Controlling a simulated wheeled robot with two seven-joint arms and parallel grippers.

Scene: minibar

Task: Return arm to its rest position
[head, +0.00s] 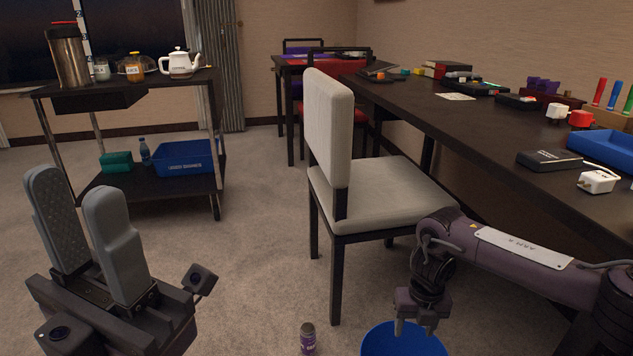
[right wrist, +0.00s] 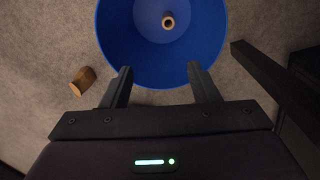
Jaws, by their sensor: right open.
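My right arm (head: 520,255) comes in from the right in the head view, below the long desk. Its gripper (head: 415,325) points down over a blue bin (head: 430,345) on the floor. In the right wrist view this gripper (right wrist: 161,72) is open, with nothing between its fingers. The blue bin (right wrist: 115,40) lies beyond the fingertips, with a small tan round object (right wrist: 168,21) inside it. My left gripper (head: 78,205) is raised at the lower left of the head view, its grey fingers apart and empty.
A pale chair (head: 375,195) stands close beside my right arm, at the dark desk (head: 480,125) crowded with small items. A black cart (head: 150,190) stands at the left. Carpet between cart and chair is clear.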

